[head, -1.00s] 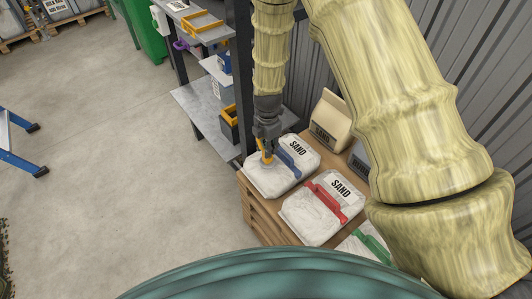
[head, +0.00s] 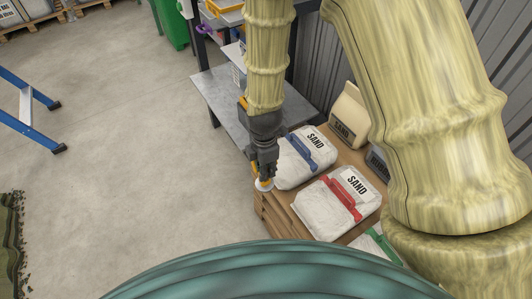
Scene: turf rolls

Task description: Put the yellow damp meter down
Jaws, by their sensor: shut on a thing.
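My gripper (head: 264,172) points down and is shut on the yellow damp meter (head: 266,182). Only small yellow parts of the meter show around the fingers, with a white round end at the bottom. In the picture it lies at the left edge of the sand bag with the blue handle (head: 312,147), over the corner of the wooden stack. I cannot tell whether the meter touches anything below it.
An upright sand bag (head: 348,118) stands behind. A grey shelf (head: 228,105) is at the back. Open concrete floor (head: 130,150) lies left.

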